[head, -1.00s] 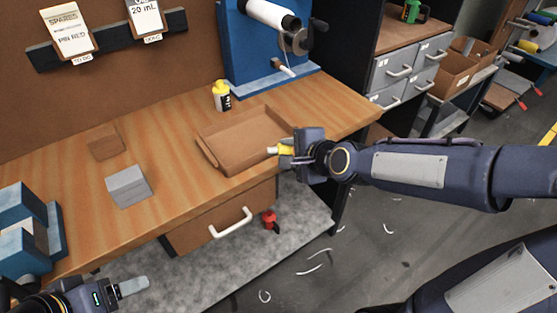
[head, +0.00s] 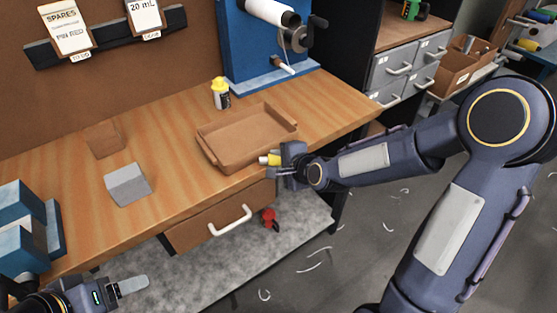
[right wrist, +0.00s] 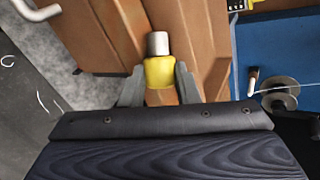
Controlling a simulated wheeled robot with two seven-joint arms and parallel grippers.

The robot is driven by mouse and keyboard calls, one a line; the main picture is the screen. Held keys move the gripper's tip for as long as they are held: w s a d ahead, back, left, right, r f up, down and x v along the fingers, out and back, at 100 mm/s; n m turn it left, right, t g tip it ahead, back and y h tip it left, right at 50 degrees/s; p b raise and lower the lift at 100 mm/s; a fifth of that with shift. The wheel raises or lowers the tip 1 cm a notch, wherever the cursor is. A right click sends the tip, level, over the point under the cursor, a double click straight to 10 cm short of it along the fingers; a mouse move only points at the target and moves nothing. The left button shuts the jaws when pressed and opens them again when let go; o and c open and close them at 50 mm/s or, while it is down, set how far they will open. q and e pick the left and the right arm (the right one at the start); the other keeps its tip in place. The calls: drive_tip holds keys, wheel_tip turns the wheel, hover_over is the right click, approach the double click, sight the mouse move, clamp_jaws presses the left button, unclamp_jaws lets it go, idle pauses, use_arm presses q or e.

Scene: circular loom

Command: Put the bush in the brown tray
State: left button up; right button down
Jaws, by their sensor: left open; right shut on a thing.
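The bush (head: 266,160) is a small yellow piece with a silver metal end. My right gripper (head: 279,161) is shut on it. In the right wrist view the bush (right wrist: 159,72) sits between the two grey fingers (right wrist: 160,88), its silver end pointing away from the palm. The brown tray (head: 245,136) lies on the bench, open and empty. The bush is just in front of the tray's near right side, by the bench's front edge, and appears outside the tray. My left gripper (head: 130,287) is open and empty at the lower left, with its fingers partly overlapping in view.
A yellow-capped bottle (head: 220,94) stands behind the tray, near the blue machine (head: 265,50). A drawer with a white handle (head: 230,221) is below the bench top.

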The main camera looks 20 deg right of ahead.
drive_tip(key=shift+f, duration=0.15)
drive_tip(key=c, duration=1.1)
unclamp_jaws()
